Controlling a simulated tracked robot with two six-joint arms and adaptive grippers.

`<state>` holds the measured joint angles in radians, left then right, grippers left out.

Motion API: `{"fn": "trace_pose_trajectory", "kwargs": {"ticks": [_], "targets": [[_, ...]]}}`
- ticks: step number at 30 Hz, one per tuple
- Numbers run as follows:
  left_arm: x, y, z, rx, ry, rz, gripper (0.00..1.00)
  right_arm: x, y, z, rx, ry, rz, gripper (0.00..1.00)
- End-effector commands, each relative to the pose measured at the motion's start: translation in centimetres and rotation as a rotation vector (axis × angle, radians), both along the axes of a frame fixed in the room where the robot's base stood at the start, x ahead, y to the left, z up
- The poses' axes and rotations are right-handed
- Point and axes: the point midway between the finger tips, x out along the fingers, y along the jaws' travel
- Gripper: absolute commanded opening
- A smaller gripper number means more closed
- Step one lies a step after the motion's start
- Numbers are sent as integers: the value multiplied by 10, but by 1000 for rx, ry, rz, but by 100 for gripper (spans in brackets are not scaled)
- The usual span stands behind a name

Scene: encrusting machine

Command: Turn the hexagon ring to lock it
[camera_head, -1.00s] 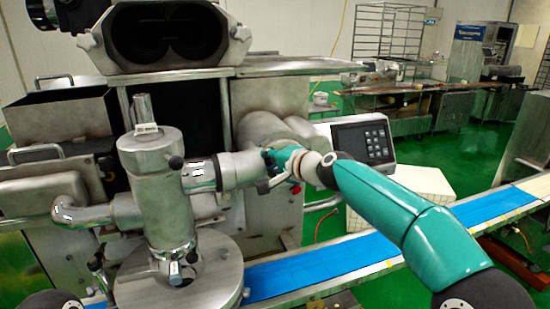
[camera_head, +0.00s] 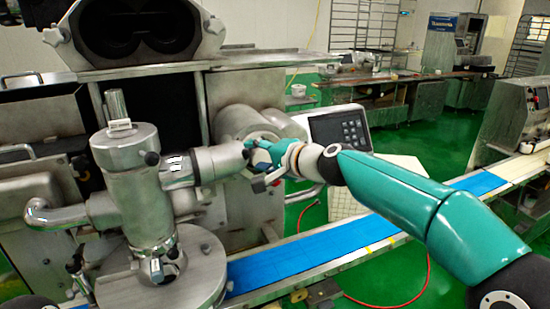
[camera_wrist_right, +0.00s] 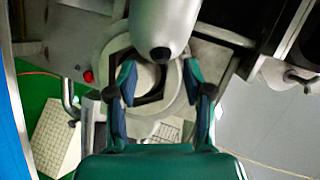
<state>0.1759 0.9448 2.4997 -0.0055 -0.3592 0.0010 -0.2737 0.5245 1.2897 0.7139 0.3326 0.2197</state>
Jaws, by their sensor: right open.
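The hexagon ring (camera_wrist_right: 163,94) shows in the right wrist view as a pale metal ring with a dark six-sided edge. The rounded end of a metal part covers its upper side. My right gripper (camera_wrist_right: 159,84) has its two fingers apart, one on each side of the ring. I cannot tell whether they touch it. In the head view my right gripper (camera_head: 262,156) is at the right end of the horizontal metal pipe (camera_head: 217,162), and it hides most of the ring there. My left gripper is not seen.
The pipe joins an upright metal cylinder (camera_head: 130,185) on a round base. A blue conveyor belt (camera_head: 320,244) runs below my right arm.

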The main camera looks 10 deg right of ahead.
Motion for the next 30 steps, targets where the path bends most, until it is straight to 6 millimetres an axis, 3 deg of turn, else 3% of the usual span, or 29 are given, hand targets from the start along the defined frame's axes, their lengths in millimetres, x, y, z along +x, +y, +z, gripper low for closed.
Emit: {"fn": "trace_pose_trajectory", "kwargs": {"ticks": [3,9,21,26,29,30], "targets": [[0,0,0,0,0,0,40,-20,-16,8,0,-2,0,51],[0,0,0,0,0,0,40,-42,-32,15,-1,0,-1,51],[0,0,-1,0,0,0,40,-49,-37,17,-1,1,2,51],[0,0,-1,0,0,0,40,-47,-38,3,-19,18,-3,26],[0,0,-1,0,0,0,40,-43,-42,-37,-72,64,-12,9],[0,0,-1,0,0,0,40,-42,-44,-63,-105,94,-17,3]]}}
